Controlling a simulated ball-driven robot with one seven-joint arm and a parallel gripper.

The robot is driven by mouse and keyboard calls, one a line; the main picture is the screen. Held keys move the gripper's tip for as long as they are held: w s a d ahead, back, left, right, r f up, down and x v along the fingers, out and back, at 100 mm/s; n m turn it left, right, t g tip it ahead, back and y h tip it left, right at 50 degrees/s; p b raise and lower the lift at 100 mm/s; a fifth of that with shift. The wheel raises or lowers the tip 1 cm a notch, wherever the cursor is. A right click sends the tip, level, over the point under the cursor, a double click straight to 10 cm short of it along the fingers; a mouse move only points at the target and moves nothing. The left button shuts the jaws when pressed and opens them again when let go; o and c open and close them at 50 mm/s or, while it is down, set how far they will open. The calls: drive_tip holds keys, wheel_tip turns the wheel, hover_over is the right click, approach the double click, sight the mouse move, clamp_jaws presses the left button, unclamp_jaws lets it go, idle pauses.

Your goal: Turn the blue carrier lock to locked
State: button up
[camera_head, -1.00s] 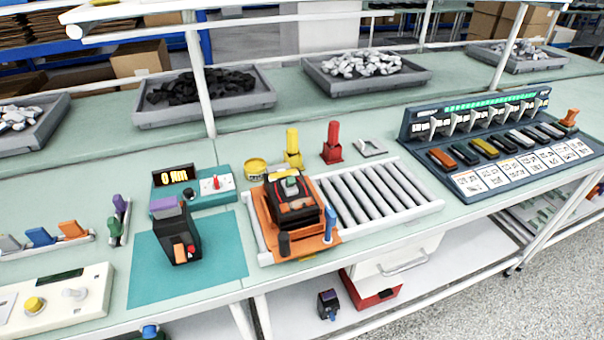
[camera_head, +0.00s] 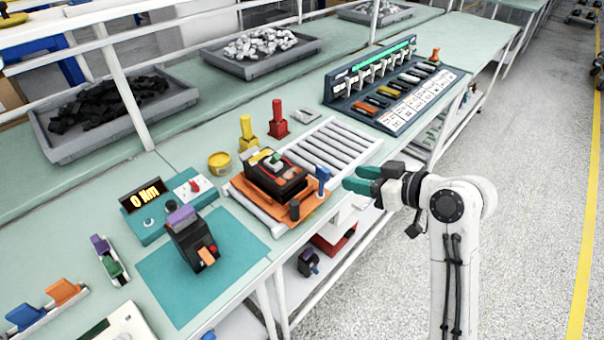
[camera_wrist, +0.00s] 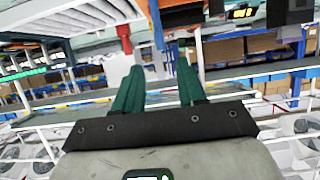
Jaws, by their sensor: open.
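The blue carrier lock (camera_head: 322,176) is a small upright blue piece at the front right corner of the orange carrier (camera_head: 255,197). A dark breaker unit (camera_head: 276,174) sits on the carrier. My gripper (camera_head: 357,179) has green fingers and is open and empty. In the head view it appears just right of the lock, with a gap between them. In the wrist view the fingers (camera_wrist: 160,68) are spread apart. A blue piece (camera_wrist: 155,24) beside an orange strip shows beyond their tips, probably the lock. The lock's setting cannot be read.
The roller conveyor (camera_head: 330,145) lies behind the carrier. A dark grey post (camera_head: 295,210) stands at the carrier's front edge. Red (camera_head: 278,122) and yellow (camera_head: 247,133) posts stand behind. A second breaker (camera_head: 192,240) is on the teal mat (camera_head: 160,275).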

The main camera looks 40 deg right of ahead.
sight(326, 170)
drive_tip(key=x, duration=0.5)
drive_tip(key=p+x, duration=0.1)
drive_tip(key=x, duration=0.4)
drive_tip(key=shift+w+a+r, duration=0.1)
drive_tip(key=shift+w, duration=0.35)
clamp_jaws()
